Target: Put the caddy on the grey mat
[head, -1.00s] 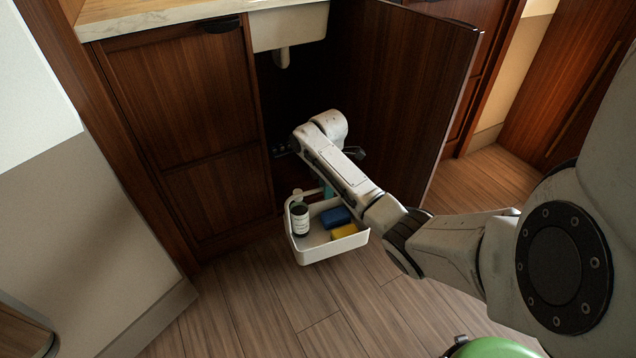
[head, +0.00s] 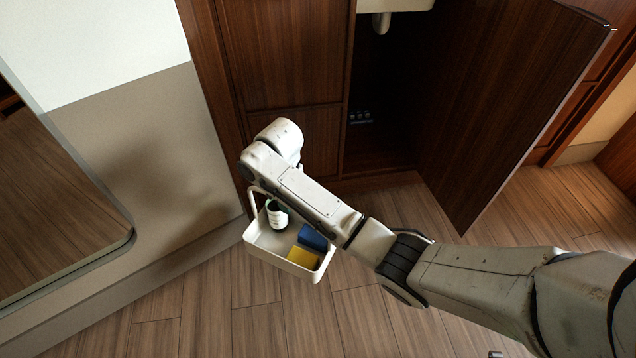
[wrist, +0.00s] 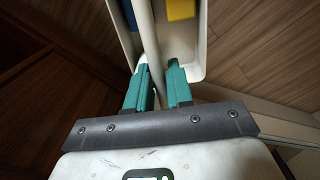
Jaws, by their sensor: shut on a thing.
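The white caddy (head: 265,252) hangs below the end of my arm in the head view, in front of the cabinet and above the wood floor. The caddy's tray (wrist: 197,55) shows beyond the fingers. My arm hides the gripper in the head view. No grey mat shows in any view.
The cabinet under the sink stands open, with its dark interior (head: 385,120) and its door (head: 500,110) swung out to the right. A wall with a mirror-like panel (head: 55,190) is at left. The floor (head: 370,320) in front is clear.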

